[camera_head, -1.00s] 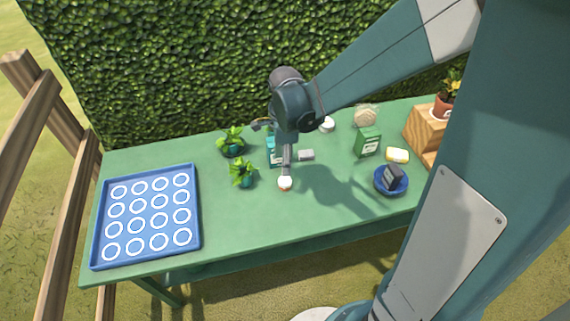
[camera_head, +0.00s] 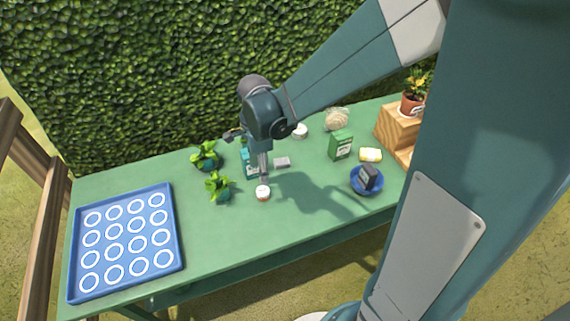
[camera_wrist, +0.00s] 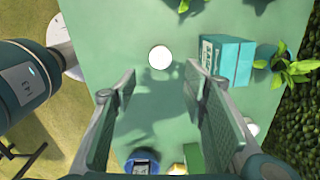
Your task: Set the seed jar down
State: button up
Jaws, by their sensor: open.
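The seed jar (camera_head: 262,194), a small jar with a white lid and reddish-brown body, stands upright on the green table (camera_head: 240,232). In the wrist view its round white lid (camera_wrist: 160,57) shows just past the fingertips, in line with the gap between them. My gripper (camera_head: 265,178) points down close above the jar in the head view. In the wrist view my gripper (camera_wrist: 160,80) has its two fingers wide apart with nothing between them. The jar's sides are hidden in the wrist view.
A teal box (camera_head: 250,164) and leafy plants (camera_head: 219,188) stand close left of the jar. A blue ringed tray (camera_head: 125,240) lies at the left. The front middle is clear.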

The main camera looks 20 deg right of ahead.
jog(key=s+d+r+n+t, duration=0.2)
jog(key=s+r+n+t, duration=0.1)
jog(key=s+r+n, duration=0.5)
jog(key=s+d+r+n+t, duration=0.3)
jog(key=s+r+n, duration=0.5)
jog(key=n, duration=0.3)
jog(key=shift+d+r+t, duration=0.15)
jog(key=shift+r+t, duration=0.35)
jog(key=shift+r, duration=0.1)
dwell(1.1)
